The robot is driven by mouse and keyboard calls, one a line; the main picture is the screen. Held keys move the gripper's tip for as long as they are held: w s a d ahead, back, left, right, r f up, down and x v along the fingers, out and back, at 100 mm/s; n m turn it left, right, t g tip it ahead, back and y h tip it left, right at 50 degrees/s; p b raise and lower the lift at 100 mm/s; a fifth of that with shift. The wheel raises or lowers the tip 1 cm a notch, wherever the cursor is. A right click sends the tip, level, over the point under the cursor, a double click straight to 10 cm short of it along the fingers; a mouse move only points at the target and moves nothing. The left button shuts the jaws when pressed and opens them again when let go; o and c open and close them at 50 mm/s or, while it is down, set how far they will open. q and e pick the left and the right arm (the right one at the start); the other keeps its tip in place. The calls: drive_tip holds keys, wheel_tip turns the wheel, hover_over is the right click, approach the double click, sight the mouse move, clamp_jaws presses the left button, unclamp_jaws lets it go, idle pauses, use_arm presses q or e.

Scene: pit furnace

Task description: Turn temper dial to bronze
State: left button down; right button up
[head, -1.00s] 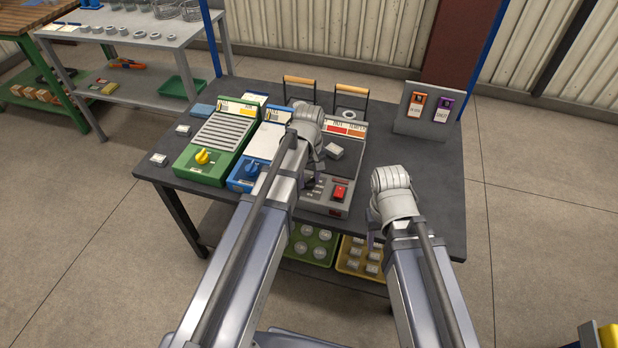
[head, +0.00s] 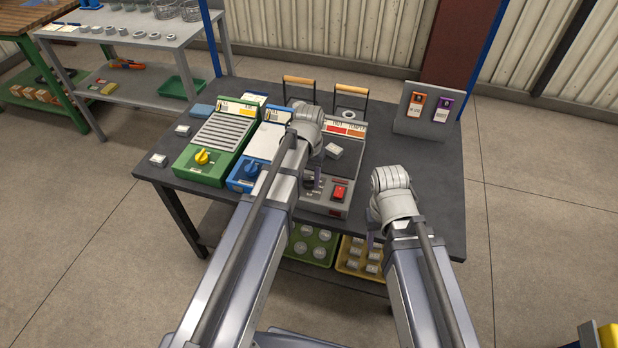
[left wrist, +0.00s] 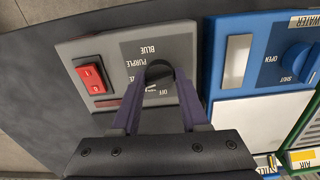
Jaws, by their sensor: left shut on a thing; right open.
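The bronze label is not readable; a finger covers part of the scale, and I cannot tell the setting. My left gripper (left wrist: 160,85) is shut on the dial, a purple finger on either side. In the head view my left arm partly hides it. My right gripper (head: 371,236) is open, at the table's front edge, right of the unit.
A red rocker switch (left wrist: 91,77) sits beside the dial. A blue unit (head: 245,174) with a blue knob and a green unit (head: 196,174) with a yellow knob stand to the left. A small block (head: 333,151) lies on the grey unit.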

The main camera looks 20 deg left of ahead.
sight(309, 178)
use_arm(q)
drive_tip(key=shift+m, duration=0.3)
drive_tip(key=shift+c, duration=2.2)
unclamp_jaws()
drive_tip(key=shift+r, duration=0.1)
wheel_tip(309, 178, up, 8)
drive_tip(key=p, duration=0.8)
drive_tip(key=shift+f, duration=0.2)
